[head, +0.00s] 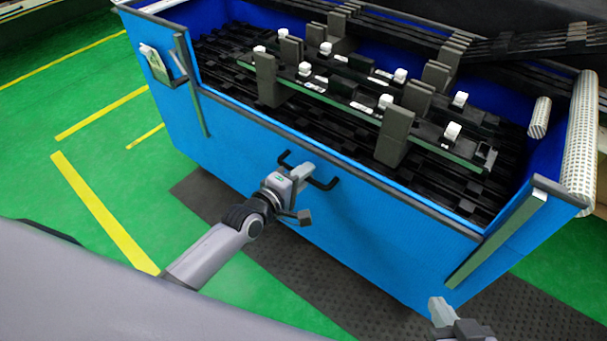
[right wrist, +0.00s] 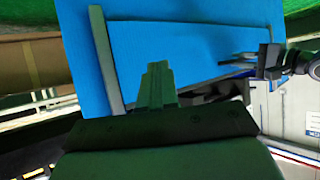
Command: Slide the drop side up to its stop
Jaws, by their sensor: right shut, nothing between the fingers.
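The drop side (head: 350,215) is the blue front panel of a large blue crate, with a grey top edge. It sits between two upright metal guides, and its top edge is lower than the tops of the guides. A black bar handle (head: 326,186) sticks out near its middle. My left gripper (head: 304,172) is at this handle, its fingers over the bar; whether they are closed on it is unclear. My right gripper (head: 440,308) is shut and empty, in front of the panel's lower right. The right wrist view shows its closed fingers (right wrist: 156,85) before the blue panel (right wrist: 190,45).
The left guide (head: 190,80) and right guide (head: 500,240) flank the panel. Inside the crate, a rack of dark blocks with white clips (head: 400,76) stands over black slats. A dark mat (head: 300,270) lies on the green floor.

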